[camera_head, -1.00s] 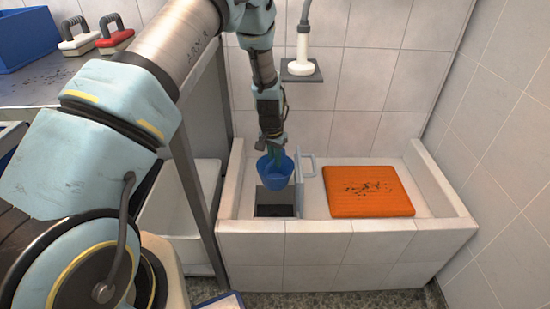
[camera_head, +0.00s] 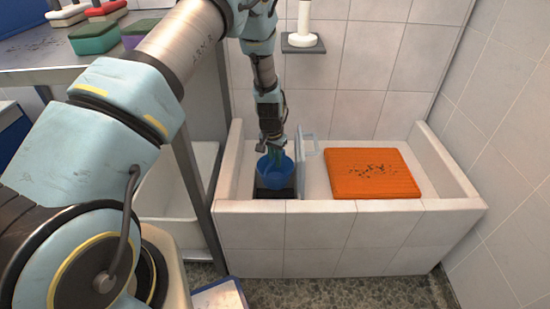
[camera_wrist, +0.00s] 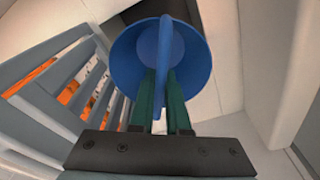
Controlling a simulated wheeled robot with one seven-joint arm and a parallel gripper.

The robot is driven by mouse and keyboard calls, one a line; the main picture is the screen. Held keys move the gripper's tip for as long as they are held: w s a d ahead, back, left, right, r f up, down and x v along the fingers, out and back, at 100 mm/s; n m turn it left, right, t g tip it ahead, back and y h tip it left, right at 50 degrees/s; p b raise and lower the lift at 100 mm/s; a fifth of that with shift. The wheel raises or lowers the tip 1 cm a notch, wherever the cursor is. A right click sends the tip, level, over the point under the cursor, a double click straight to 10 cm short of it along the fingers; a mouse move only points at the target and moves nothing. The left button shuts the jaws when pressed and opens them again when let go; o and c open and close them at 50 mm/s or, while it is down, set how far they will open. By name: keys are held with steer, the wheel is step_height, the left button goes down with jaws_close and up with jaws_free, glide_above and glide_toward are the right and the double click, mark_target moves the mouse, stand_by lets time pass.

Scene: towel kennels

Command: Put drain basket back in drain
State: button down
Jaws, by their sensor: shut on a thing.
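The blue drain basket (camera_head: 274,170) is a round cup with a bar across its top. It also shows in the wrist view (camera_wrist: 192,48). My gripper (camera_head: 275,153) points down and is shut on the basket's bar; its green fingers (camera_wrist: 160,92) sit on both sides of it. The dark square drain (camera_head: 275,193) is in the left part of the tiled basin, directly under or around the basket. The basket covers most of it, and I cannot tell whether its bottom is inside the opening.
A grey hinged grate (camera_head: 308,148) stands upright just right of the drain. An orange mat (camera_head: 373,173) lies in the right part of the basin (camera_head: 350,207). The basin's raised walls surround the drain. A metal table (camera_head: 60,72) with brushes and sponges is at the left.

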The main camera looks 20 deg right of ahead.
steer(key=shift+f+b, duration=3.5)
steer(key=shift+f, duration=2.4)
steer(key=shift+c, duration=1.7)
jaws_free()
steer(key=shift+r, duration=0.1)
steer(key=shift+r+p, duration=5.5)
steer(key=shift+r, duration=2.4)
